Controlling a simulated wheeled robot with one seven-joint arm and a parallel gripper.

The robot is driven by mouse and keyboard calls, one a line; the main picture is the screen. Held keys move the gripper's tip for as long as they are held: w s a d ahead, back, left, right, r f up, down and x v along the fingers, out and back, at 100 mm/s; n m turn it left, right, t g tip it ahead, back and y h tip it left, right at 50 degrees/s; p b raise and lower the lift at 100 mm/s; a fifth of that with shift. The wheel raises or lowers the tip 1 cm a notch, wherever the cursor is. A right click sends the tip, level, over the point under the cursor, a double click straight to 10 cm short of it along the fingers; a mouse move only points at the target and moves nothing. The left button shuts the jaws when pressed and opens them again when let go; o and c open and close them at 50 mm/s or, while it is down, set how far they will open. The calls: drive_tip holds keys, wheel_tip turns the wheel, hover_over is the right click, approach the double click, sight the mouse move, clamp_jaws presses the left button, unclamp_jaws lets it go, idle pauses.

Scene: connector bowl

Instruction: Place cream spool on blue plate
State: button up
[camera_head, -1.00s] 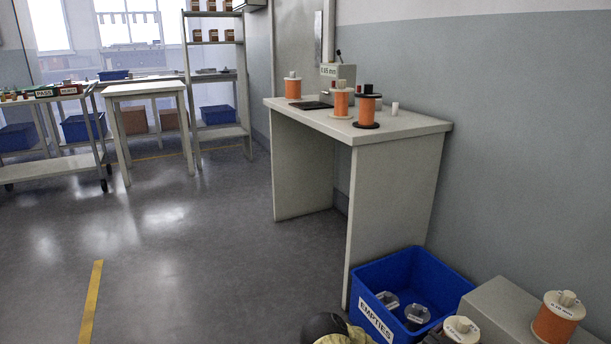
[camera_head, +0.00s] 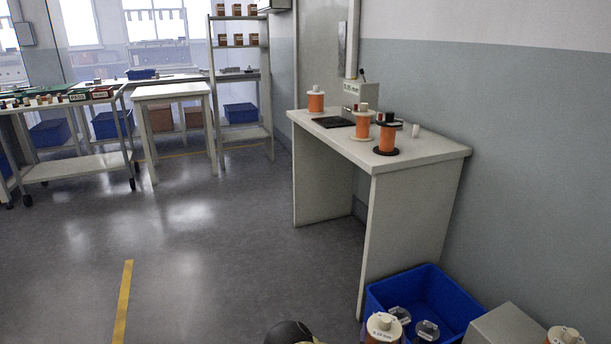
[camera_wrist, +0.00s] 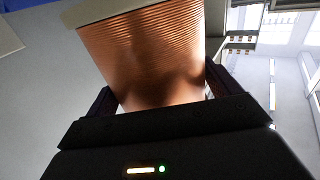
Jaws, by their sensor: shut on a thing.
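My gripper (camera_wrist: 160,88) is shut on a spool wound with copper wire (camera_wrist: 150,50), a finger on each side; a pale cream flange edge shows at its upper end in the wrist view. In the head view a cream-topped, labelled spool (camera_head: 383,326), which appears to be the held one, shows at the bottom edge in front of the blue bin. My gripper's fingers are out of the head view. I cannot make out a blue plate in either view.
A blue bin (camera_head: 372,305) with grey empty spools stands by the workbench (camera_head: 425,165). The bench holds several orange spools (camera_head: 387,138), a dark flat plate (camera_head: 333,122) and a grey device (camera_head: 360,92). A grey box (camera_head: 507,325) and another spool (camera_head: 565,336) are right.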

drive_tip(key=s+a+r+n+y+p, duration=0.2)
drive_tip(key=a+r+y+p, duration=0.15)
drive_tip(key=a, duration=0.35)
drive_tip(key=s+r+p, duration=0.2)
drive_tip(key=r+p, duration=1.6)
drive_tip(key=r, duration=0.1)
drive_tip(key=s+r+p, duration=0.2)
drive_tip(key=r+p, duration=1.7)
drive_tip(key=r, duration=0.1)
drive_tip(key=shift+r+n, duration=0.25)
drive_tip(key=shift+n, duration=0.05)
drive_tip(key=shift+a+f+y, duration=0.1)
drive_tip(key=shift+y, duration=0.15)
drive_tip(key=s+f, duration=0.4)
drive_tip(key=f, duration=0.1)
drive_tip(key=shift+s+f, duration=0.15)
drive_tip(key=shift+f, duration=0.05)
drive_tip(key=shift+s, duration=0.1)
